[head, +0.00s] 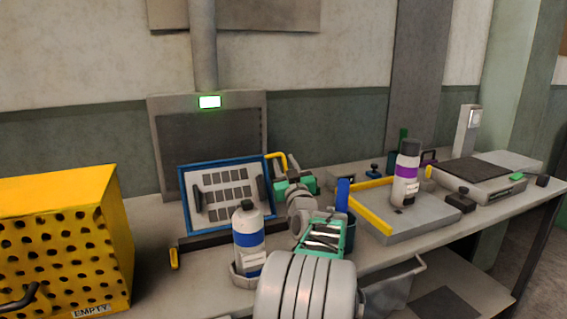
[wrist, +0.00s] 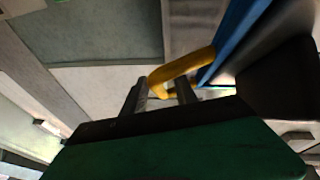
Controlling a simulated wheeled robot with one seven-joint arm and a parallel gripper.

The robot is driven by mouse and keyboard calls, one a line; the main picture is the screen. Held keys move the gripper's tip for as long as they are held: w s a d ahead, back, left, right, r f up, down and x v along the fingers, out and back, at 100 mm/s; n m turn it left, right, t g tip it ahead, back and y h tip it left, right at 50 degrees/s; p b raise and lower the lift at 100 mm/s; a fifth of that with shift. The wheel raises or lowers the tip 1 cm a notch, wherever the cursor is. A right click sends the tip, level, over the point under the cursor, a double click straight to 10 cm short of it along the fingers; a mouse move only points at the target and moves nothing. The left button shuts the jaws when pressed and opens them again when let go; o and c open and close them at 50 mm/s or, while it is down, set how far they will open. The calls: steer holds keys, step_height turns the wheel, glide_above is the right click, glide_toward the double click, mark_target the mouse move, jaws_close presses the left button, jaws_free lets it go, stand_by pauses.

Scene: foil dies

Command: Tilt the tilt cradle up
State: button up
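The tilt cradle (head: 182,203) is a blue-framed panel with a pale face carrying dark grey rectangles. It leans steeply up from a dark base on the bench. A yellow handle (head: 281,157) sticks out from its upper right edge. My gripper (head: 284,180), green and grey, is at this handle, to the right of the panel. In the wrist view the handle (wrist: 178,70) runs from the blue frame (wrist: 233,35) down between my two fingers (wrist: 160,92). The fingers look closed on it, though the contact is partly hidden.
A white bottle with a blue band (head: 248,240) stands close in front of the cradle. A yellow perforated box (head: 60,235) is at left. A grey tray with a yellow bar (head: 400,222) and a purple-banded bottle (head: 405,175) are at right. A green lamp (head: 210,102) glows behind.

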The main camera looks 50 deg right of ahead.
steer(key=v, duration=0.6)
steer(key=shift+s+a, duration=0.2)
steer(key=shift+s, duration=0.05)
